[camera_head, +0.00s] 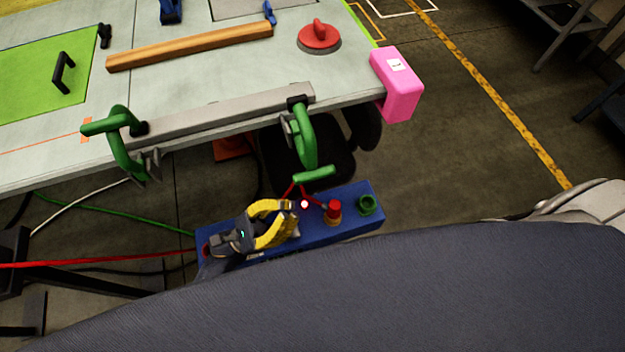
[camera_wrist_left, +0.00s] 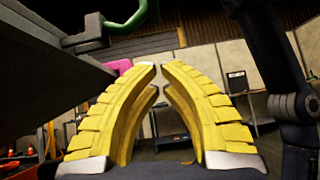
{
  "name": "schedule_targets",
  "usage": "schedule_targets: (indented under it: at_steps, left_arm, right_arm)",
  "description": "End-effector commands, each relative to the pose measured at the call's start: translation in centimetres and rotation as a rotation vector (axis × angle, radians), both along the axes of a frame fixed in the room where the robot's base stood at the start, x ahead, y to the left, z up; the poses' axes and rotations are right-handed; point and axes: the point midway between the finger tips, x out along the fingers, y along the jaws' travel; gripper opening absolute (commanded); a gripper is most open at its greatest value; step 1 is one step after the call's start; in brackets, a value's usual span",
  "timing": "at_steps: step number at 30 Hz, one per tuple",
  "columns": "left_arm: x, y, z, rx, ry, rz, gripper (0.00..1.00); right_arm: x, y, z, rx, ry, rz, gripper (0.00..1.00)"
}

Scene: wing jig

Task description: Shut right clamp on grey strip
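The grey strip (camera_head: 225,109) lies along the table's near edge. The green right clamp (camera_head: 306,136) sits over its right end, its dark upper pad on top and its green handle (camera_head: 315,174) hanging below the edge; whether its lower jaw touches is unclear. A green left clamp (camera_head: 122,140) sits at the strip's other end. My left gripper (camera_head: 296,209), with yellow fingers, is below and slightly left of the right clamp's handle, apart from it. In the left wrist view its tips (camera_wrist_left: 159,68) have a narrow empty gap. A green clamp part (camera_wrist_left: 118,22) shows upper left. My right gripper is out of view.
A pink block (camera_head: 398,84) covers the table's right corner. A blue box (camera_head: 345,205) with a red knob and green ring is beyond my left gripper. A wooden bar (camera_head: 190,46) and red suction cup (camera_head: 319,36) lie on the table (camera_head: 350,75).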

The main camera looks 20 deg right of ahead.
Motion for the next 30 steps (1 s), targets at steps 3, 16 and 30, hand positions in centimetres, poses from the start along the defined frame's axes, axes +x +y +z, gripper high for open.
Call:
schedule_targets:
  at_steps: [3, 16, 30]
  left_arm:
    - [-0.1, -1.2, 1.4, -0.005, -0.002, -0.001, 0.0]
    - [-0.4, -6.4, 6.5, -0.002, 0.001, -0.001, 0.0]
    - [-0.7, -6.3, 10.1, 0.001, 0.001, 0.0, 0.0]
  right_arm:
    - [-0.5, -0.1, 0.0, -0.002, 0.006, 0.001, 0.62]
    - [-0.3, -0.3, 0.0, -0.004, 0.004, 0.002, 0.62]
    - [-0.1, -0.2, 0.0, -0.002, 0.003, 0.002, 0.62]
